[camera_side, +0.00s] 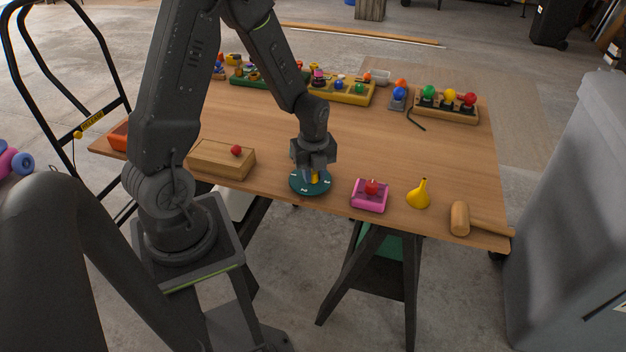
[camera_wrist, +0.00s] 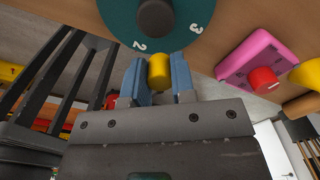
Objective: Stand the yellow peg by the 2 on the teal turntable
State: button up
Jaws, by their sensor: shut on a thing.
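The teal turntable (camera_side: 298,186) lies near the front edge of the table, and it also shows in the wrist view (camera_wrist: 118,22) with a dark central knob (camera_wrist: 156,17) and white digits 2 and 3. My gripper (camera_wrist: 160,75) has its blue fingers shut on the yellow peg (camera_wrist: 159,69). In the wrist view the peg shows just below the turntable's rim, nearer the 2 (camera_wrist: 138,45) than the 3 (camera_wrist: 196,29). In the side view the peg (camera_side: 315,178) is low over the turntable; I cannot tell whether it touches.
A wooden box (camera_side: 215,162) with a red knob stands left of the turntable. A pink block (camera_side: 370,202) with a red piece, a yellow funnel (camera_side: 418,196) and a mallet (camera_side: 461,217) lie to the right. Toys line the back; the middle table is clear.

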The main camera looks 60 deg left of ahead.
aim_at(313, 181)
jog(key=shift+f, duration=1.35)
jog(key=shift+f, duration=0.1)
jog(key=o, duration=0.9)
